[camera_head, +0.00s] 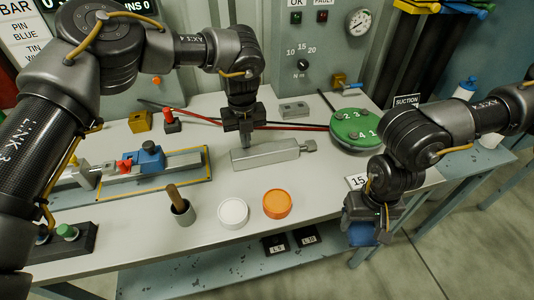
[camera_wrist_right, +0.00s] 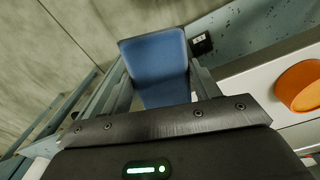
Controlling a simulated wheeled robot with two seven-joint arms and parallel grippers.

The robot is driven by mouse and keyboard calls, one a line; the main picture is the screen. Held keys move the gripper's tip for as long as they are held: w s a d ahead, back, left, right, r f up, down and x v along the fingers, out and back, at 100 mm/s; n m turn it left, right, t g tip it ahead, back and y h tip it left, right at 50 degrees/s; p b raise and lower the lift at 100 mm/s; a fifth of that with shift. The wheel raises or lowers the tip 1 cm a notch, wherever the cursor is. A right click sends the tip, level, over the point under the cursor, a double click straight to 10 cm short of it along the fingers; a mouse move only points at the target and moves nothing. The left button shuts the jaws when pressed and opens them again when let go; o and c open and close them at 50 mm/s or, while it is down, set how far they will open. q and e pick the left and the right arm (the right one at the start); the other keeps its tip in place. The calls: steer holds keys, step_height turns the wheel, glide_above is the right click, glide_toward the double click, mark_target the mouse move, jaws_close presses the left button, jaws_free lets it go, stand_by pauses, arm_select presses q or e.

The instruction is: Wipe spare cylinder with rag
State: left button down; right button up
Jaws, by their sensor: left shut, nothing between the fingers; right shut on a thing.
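The spare cylinder (camera_head: 268,154), a grey metal block-like body with a narrow neck at its right end, lies on the bench. My left gripper (camera_head: 245,143) is shut and empty, pointing down at the cylinder's left half; I cannot tell whether its tips touch it. My right gripper (camera_head: 364,222) is shut on a blue rag (camera_head: 363,235) off the bench's front right edge. The rag (camera_wrist_right: 157,68) also shows in the right wrist view as a flat blue piece between the fingers.
A white lid (camera_head: 233,212) and an orange lid (camera_head: 277,204) lie in front of the cylinder. A cup with a brush (camera_head: 182,212) stands to their left. A blue-clamped fixture (camera_head: 150,160) is at left, a green numbered disc (camera_head: 355,129) at right. Red-handled rods lie behind.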

arm_select(q)
steer(key=shift+w+r+p, duration=0.1)
steer(key=shift+r+p, duration=0.65)
steer(key=shift+r, duration=0.2)
arm_select(e)
steer(key=shift+r, duration=0.75)
arm_select(q)
step_height(320, 180, up, 4)
steer(key=p, duration=0.3)
arm_select(e)
step_height(320, 180, up, 3)
steer(key=shift+r, duration=0.2)
arm_select(q)
steer(key=shift+r, duration=0.15)
arm_select(e)
steer(key=shift+f, duration=0.15)
steer(key=shift+f+b, duration=0.75)
steer(key=shift+f, duration=0.05)
arm_select(q)
step_height(320, 180, up, 12)
